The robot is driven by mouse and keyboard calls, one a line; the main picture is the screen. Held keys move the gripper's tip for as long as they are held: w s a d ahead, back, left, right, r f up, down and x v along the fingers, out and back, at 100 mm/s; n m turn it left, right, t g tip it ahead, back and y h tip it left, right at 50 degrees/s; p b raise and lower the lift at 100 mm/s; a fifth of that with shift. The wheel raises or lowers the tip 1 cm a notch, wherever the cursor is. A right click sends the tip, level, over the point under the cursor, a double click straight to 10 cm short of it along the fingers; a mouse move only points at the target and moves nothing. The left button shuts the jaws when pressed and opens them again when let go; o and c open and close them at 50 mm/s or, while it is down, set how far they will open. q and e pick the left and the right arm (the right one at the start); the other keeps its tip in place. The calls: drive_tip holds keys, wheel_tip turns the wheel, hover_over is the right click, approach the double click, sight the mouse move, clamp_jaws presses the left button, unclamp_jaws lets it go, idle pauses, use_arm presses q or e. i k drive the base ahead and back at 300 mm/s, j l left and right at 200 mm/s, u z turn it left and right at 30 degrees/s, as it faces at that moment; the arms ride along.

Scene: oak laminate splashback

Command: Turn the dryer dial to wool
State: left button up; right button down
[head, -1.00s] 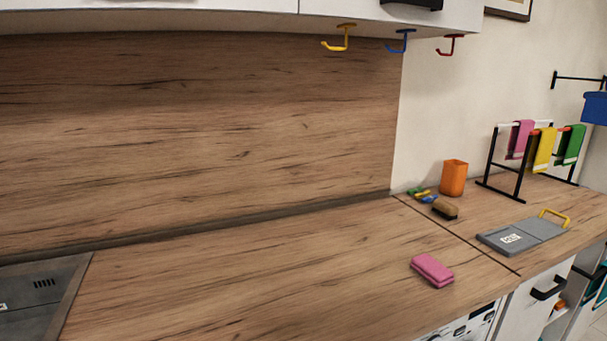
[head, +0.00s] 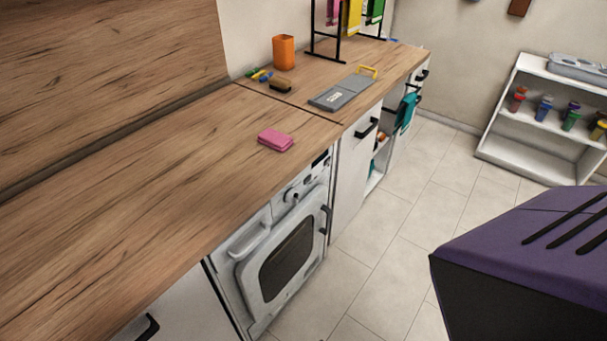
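The dial (head: 291,195) shows as a small round knob on that strip, seen at a steep angle. Its setting and labels are too small to read. Neither of my grippers is in view.
A pink sponge (head: 275,140) lies on the counter (head: 150,170) above the dryer. A grey folding board (head: 342,94), brush (head: 281,85) and orange cup (head: 284,52) are further back. A purple-topped block (head: 530,230) fills the lower right. Tiled floor (head: 385,255) before the dryer is clear.

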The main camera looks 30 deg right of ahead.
sight(291, 196)
drive_tip(key=l+u, duration=0.15)
drive_tip(key=l, duration=0.65)
drive_tip(key=l+u, duration=0.15)
drive_tip(key=l, duration=0.7)
drive_tip(key=k+l+u, duration=0.2)
drive_tip(key=l, duration=0.6)
drive_tip(key=i, duration=0.1)
